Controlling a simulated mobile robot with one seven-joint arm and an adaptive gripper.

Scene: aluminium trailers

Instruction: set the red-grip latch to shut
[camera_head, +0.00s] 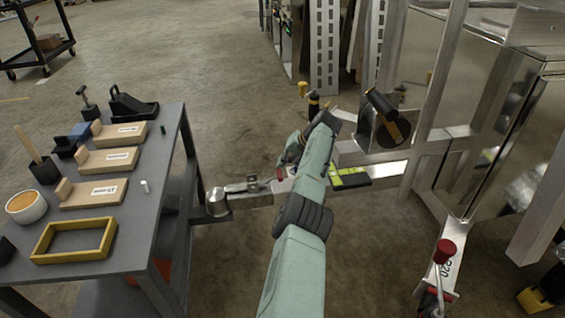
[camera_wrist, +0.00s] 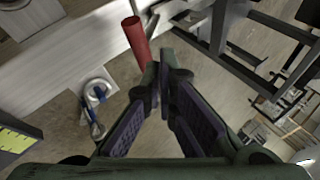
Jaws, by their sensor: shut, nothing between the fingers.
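The red grip (camera_wrist: 137,42) of the latch stands out from the pale metal beam in the wrist view, just beyond my fingertips. In the head view, a small patch of red (camera_head: 281,174) shows on the trailer's drawbar, beside my arm; the rest of the latch there is hidden or too small to tell. My gripper (camera_wrist: 165,78) is shut and empty, its tips close to the lower end of the red grip; I cannot tell whether they touch. In the head view my forearm hides most of my gripper.
A grey table (camera_head: 150,225) with wooden blocks and a yellow frame (camera_head: 75,241) stands left. A second red knob (camera_head: 445,250) sits on a beam at right. Trailer framing stands right; open floor lies behind the table.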

